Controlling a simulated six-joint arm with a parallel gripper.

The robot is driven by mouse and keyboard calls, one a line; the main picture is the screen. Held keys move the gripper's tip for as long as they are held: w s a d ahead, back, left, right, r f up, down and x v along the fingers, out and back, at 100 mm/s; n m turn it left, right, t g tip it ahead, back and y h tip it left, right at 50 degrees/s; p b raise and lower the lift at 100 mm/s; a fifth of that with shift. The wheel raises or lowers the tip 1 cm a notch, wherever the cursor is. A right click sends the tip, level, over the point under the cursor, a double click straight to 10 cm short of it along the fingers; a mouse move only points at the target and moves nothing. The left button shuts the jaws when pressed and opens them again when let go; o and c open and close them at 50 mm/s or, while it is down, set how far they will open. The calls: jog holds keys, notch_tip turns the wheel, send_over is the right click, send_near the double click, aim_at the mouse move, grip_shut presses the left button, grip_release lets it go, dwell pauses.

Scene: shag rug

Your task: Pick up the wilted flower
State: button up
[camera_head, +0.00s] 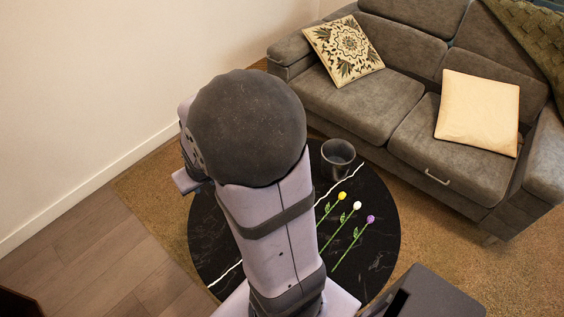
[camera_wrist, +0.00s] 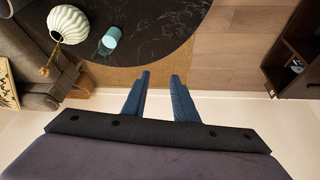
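Three tulip-like flowers lie side by side on the round black table (camera_head: 378,265) in the head view. One has a yellow bloom (camera_head: 341,196), one a white bloom (camera_head: 357,205) and one a purple bloom (camera_head: 370,219); all have green stems. I cannot tell which one is wilted. My gripper (camera_wrist: 160,78) shows in the wrist view with its two blue fingers apart and nothing between them. In the head view my arm hides the gripper and part of the table.
A dark grey pot (camera_head: 338,158) stands on the table beyond the flowers. A grey sofa (camera_head: 365,105) with cushions is behind it.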

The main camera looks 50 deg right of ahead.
jog(key=w+d+f+m+t+h+b, duration=0.1)
jog(key=w+d+f+t+h+b, duration=0.1)
jog(key=d+f+b, duration=0.35)
jog(key=w+d+f+m+t+h+b, duration=0.25)
jog(key=d+b, duration=0.35)
jog(key=d, duration=0.5)
jog(key=w+d+f+t+h+b, duration=0.1)
jog(key=w+d+f+h+b, duration=0.15)
jog(key=d+f+b, duration=0.45)
jog(key=s+d+h+b, duration=0.1)
jog(key=d, duration=0.2)
jog(key=s+d+m+t+h+b, duration=0.1)
jog(key=d+b, duration=0.1)
jog(key=d, duration=0.2)
jog(key=s+d+t+h+b, duration=0.1)
jog(key=d+b, duration=0.1)
jog(key=d, duration=0.1)
jog(key=shift+d+f, duration=0.1)
jog(key=shift+d, duration=0.15)
jog(key=shift+s+d+f+t+h+b, duration=0.15)
jog(key=shift+d+f+t+h+b, duration=0.3)
jog(key=shift+b, duration=0.5)
jog(key=shift+d+r, duration=0.1)
jog(key=shift+r, duration=0.1)
jog(key=b+x, duration=0.1)
jog(key=x, duration=0.6)
jog(key=shift+w+f, duration=0.25)
grip_shut()
